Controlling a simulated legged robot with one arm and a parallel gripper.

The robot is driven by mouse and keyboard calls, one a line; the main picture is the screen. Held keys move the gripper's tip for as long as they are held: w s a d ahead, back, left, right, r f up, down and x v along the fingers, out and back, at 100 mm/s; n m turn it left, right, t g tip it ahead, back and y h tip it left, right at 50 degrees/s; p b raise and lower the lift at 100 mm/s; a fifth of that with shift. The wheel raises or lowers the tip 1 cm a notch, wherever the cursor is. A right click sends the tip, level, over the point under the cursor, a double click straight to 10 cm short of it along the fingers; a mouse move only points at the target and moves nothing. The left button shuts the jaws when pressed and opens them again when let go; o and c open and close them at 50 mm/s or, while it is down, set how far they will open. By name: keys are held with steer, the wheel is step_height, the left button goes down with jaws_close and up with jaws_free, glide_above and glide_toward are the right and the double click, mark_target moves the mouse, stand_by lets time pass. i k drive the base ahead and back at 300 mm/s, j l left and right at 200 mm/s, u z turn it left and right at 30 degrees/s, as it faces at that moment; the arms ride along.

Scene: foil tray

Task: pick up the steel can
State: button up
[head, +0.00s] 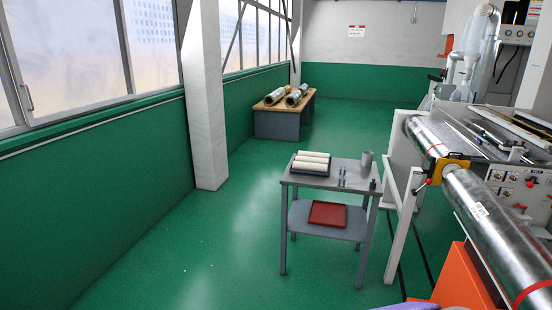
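A grey steel can (367,160) stands upright at the back right corner of a small grey table (328,182) in the head view. It appears clear of the other things on the table top. My gripper is not in view, so I cannot see whether it is open or shut.
A dark tray (310,173) with cream rolls sits on the table's left. Small upright items (343,176) stand in the middle, another (373,184) at the right edge. A red tray (329,213) lies below. A roller machine (480,209) stands close on the right; green floor (215,245) is open left.

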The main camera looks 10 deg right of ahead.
mark_target(367, 156)
steer(key=i+l+z, duration=0.15)
steer(key=i+z, duration=0.2)
steer(key=i, duration=0.55)
steer(key=i+j+z, duration=0.15)
steer(key=i+z, duration=0.15)
steer(key=i, duration=0.6)
steer(key=i+z, duration=0.15)
steer(key=i, duration=0.6)
steer(key=i+z, duration=0.2)
steer(key=i, duration=0.55)
steer(key=i+j+z, duration=0.15)
steer(key=i, duration=0.6)
